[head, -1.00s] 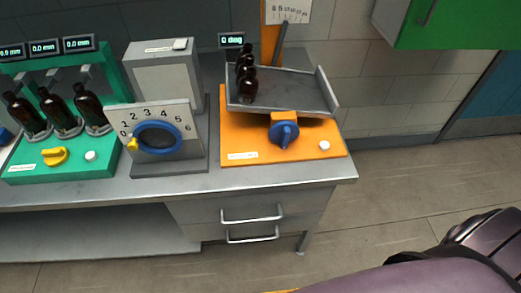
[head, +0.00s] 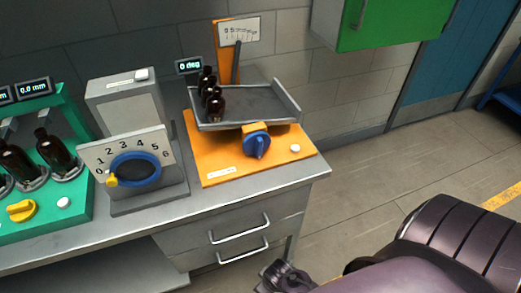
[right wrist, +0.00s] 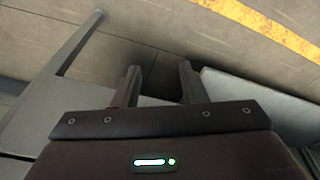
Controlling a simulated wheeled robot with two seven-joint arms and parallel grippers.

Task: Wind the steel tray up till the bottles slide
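The steel tray (head: 255,101) is a shallow grey pan on the orange tilt stand (head: 205,165) and looks about level. Several dark amber bottles (head: 211,96) stand upright in a row at the tray's left end. A blue knob (head: 256,145) sits on the stand's front below the tray. The small display (head: 189,66) reads 0 deg. My right gripper (right wrist: 157,70) is open with nothing between its fingers in the right wrist view. In the head view my right arm is low at the bottom right, apart from the knob. My left gripper is out of view.
Left of the stand is a grey box with a numbered blue dial (head: 136,170) and yellow pointer. A green rig (head: 70,205) with more bottles stands further left. Drawer handles (head: 240,229) stick out in front. Floor right of the bench is clear.

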